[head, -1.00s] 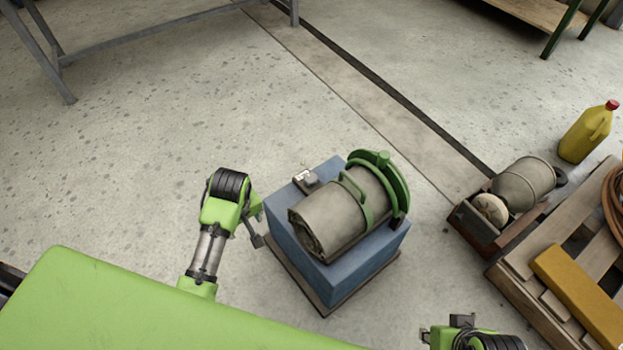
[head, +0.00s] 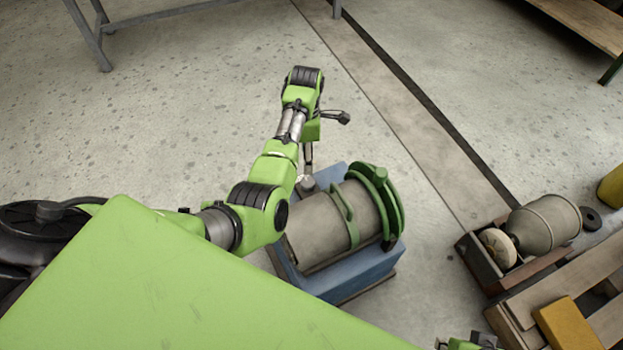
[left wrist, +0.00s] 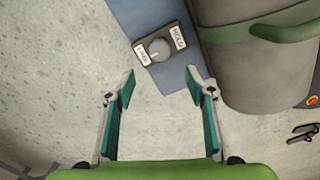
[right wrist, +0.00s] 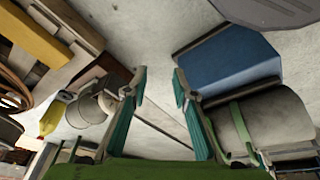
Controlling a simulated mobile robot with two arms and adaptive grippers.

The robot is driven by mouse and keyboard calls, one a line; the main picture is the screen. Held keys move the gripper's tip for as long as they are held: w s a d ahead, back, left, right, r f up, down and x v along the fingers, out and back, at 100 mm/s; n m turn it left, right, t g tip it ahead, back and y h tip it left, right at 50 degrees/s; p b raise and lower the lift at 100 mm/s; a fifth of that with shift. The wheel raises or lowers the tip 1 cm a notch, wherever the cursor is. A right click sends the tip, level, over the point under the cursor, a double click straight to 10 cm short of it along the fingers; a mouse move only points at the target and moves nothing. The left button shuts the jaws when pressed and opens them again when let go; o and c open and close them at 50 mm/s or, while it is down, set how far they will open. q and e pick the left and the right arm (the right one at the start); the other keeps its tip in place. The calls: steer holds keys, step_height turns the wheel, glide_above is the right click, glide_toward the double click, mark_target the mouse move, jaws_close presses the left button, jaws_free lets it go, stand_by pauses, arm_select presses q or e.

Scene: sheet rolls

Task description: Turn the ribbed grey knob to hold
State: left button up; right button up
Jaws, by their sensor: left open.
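The grey knob (left wrist: 159,48) sits on a dark plate (left wrist: 146,60) on the blue stand (left wrist: 142,14). A HOLD label (left wrist: 178,38) is on its right, and another label with unclear lettering (left wrist: 141,55) on its left. I cannot make out its ribs or which way it points. My left gripper (left wrist: 160,83) is open and empty, with the knob beyond its fingertips, roughly centred between them and apart from them. In the head view my left gripper (head: 324,140) hangs by the stand's far left corner. My right gripper (right wrist: 160,78) is open and empty, away from the knob.
A grey roll (head: 318,232) with green bands and a green end ring (head: 384,205) lies on the stand, close to the knob. A pallet (head: 520,310) and a box with a grey canister (head: 545,224) stand at the right. The floor left of the stand is clear.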

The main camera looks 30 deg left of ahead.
mark_target(308, 182)
arm_select(q)
step_height(308, 182, down, 4)
steer(key=shift+b, duration=0.7)
step_height(308, 182, down, 4)
steer(key=shift+r+b, duration=0.25)
steer(key=shift+b, duration=0.4)
step_height(308, 182, down, 4)
steer(key=shift+f+b, duration=0.2)
steer(key=shift+b, duration=0.75)
steer(key=shift+f, duration=0.1)
arm_select(e)
steer(key=w+a+r+t, duration=0.1)
steer(key=w+r+t, duration=0.1)
steer(key=w, duration=0.3)
steer(key=w+a+r+t+y, duration=0.1)
steer(key=w+a+r+t, duration=0.1)
steer(key=w, duration=0.4)
steer(key=shift+a+r+t+y, duration=0.3)
steer(key=shift+r+t, duration=0.55)
steer(key=shift+t, duration=0.25)
arm_select(q)
steer(key=c, duration=1.1)
